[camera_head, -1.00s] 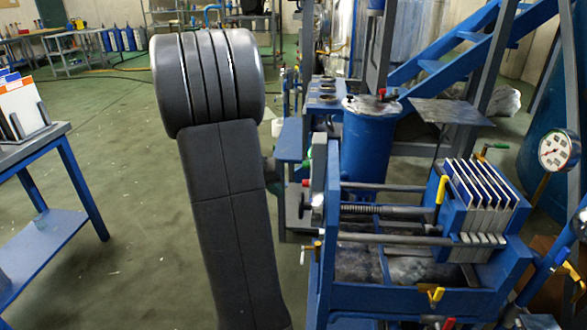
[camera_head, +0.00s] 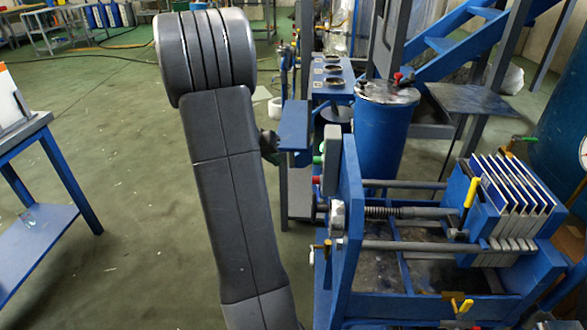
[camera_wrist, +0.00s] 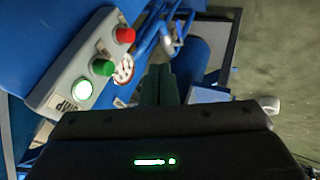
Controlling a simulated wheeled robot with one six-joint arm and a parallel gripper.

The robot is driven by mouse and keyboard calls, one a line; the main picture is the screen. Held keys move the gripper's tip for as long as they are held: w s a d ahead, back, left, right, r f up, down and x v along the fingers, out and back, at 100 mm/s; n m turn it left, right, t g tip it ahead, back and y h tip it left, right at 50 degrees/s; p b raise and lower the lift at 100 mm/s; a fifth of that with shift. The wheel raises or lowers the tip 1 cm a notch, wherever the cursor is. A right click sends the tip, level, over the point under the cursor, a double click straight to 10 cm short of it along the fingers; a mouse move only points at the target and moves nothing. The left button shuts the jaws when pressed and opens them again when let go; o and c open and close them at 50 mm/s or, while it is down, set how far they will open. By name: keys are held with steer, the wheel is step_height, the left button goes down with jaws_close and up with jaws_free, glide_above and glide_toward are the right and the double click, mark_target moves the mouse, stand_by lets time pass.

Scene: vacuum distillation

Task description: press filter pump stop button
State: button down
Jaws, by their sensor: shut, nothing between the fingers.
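In the wrist view a pale control box on a blue panel carries a red button (camera_wrist: 124,35), a green button (camera_wrist: 103,67) and a lit whitish-green lamp (camera_wrist: 82,89). The red button is at the far end, and a partly legible label is beside the lamp. My gripper (camera_wrist: 161,82) is shut and empty, to the right of the buttons and apart from them in the picture. In the head view the grey box (camera_head: 332,150) is edge-on, with the red button (camera_head: 316,181) sticking out to the left. My arm hides most of the gripper there.
The blue filter press (camera_head: 345,240) with its pale plates (camera_head: 510,185) fills the right. A blue tank (camera_head: 383,135) stands behind it. A blue-legged table (camera_head: 60,170) is at the left. Open green floor (camera_head: 130,190) lies between table and press.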

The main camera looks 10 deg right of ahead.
mark_target(317, 180)
steer(key=w+d+f, duration=0.1)
steer(key=d+f, duration=0.6)
steer(key=d, duration=0.2)
steer(key=shift+w+f+b, duration=0.3)
steer(key=shift+w+b, duration=0.1)
